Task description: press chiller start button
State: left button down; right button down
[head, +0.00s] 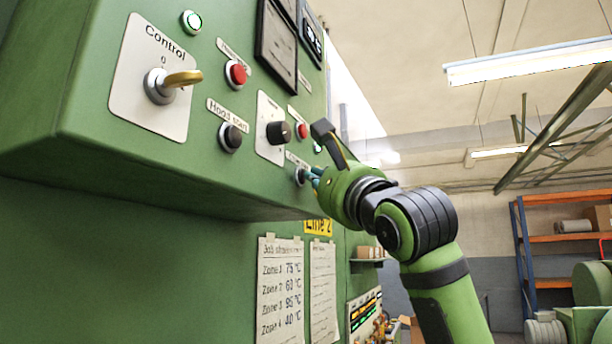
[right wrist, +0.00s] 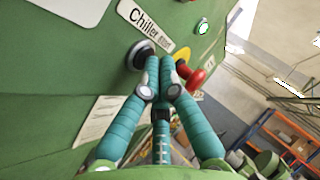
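The chiller start button is a dark round button in a metal ring on the green control panel. It shows in the right wrist view (right wrist: 140,54), below the label reading "Chiller start" (right wrist: 146,25), and partly in the head view (head: 300,176). My right gripper (right wrist: 160,62) has its teal fingers brought together with nothing between them. Its fingertips are at the right side of the button, and I cannot tell whether they touch it. The gripper also shows in the head view (head: 314,177), at the panel's lower right. My left gripper is not in view.
A red mushroom button (right wrist: 194,78) on yellow sits just right of the fingers. Open room lies to the right.

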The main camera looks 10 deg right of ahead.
dwell(0.3)
jog(key=shift+s+d+b, duration=0.4)
jog(key=shift+d, duration=0.15)
jog(key=s+d+b, duration=0.1)
jog(key=d, duration=0.1)
jog(key=s+d+b, duration=0.1)
jog(key=s+d, duration=0.1)
jog(key=shift+d, duration=0.1)
dwell(0.3)
jog(key=shift+w+f, duration=0.1)
jog(key=shift+w, duration=0.1)
dwell(0.6)
